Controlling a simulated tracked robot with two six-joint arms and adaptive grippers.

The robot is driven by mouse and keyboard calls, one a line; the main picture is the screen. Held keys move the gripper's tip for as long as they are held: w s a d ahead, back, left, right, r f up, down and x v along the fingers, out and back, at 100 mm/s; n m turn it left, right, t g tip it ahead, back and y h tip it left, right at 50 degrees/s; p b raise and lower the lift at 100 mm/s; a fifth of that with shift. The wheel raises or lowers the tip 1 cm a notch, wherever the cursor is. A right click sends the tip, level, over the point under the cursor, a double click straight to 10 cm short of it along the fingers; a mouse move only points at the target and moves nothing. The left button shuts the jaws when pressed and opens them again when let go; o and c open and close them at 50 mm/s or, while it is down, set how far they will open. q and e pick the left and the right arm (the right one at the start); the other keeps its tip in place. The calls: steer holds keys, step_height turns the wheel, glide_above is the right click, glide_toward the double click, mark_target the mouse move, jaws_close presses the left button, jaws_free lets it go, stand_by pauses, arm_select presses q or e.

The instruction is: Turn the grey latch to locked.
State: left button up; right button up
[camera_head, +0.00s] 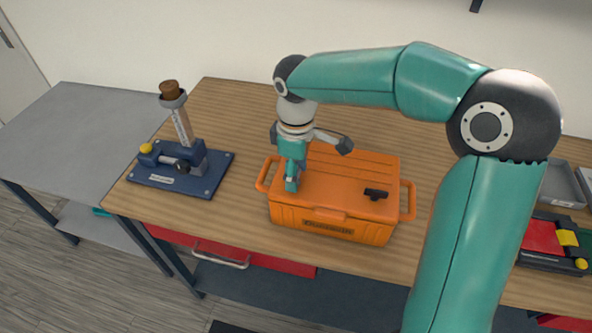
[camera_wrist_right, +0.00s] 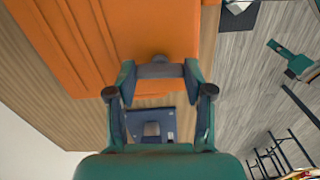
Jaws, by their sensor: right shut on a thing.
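An orange case (camera_head: 335,185) with a ribbed lid stands on the wooden table. It also fills the upper left of the right wrist view (camera_wrist_right: 150,25). A black latch (camera_head: 376,194) sits on the right part of the lid. My right gripper (camera_head: 291,183) is over the case's left part, pointing down. In the right wrist view the gripper (camera_wrist_right: 159,72) is shut on a grey latch (camera_wrist_right: 160,69), its fingertips on either side of it at the orange case. In the head view the gripper hides this latch. Its locked or unlocked position cannot be told. My left gripper is not in view.
A blue stand (camera_head: 180,172) with a corked tube and yellow knob is left of the case. A grey side table (camera_head: 70,130) is further left. Grey trays (camera_head: 560,185) and a red, yellow and green device (camera_head: 545,237) are at the right. The table behind the case is clear.

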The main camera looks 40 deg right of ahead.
steer(key=o, duration=1.2)
steer(key=shift+c, duration=0.2)
step_height(320, 180, up, 12)
steer(key=shift+f, duration=0.1)
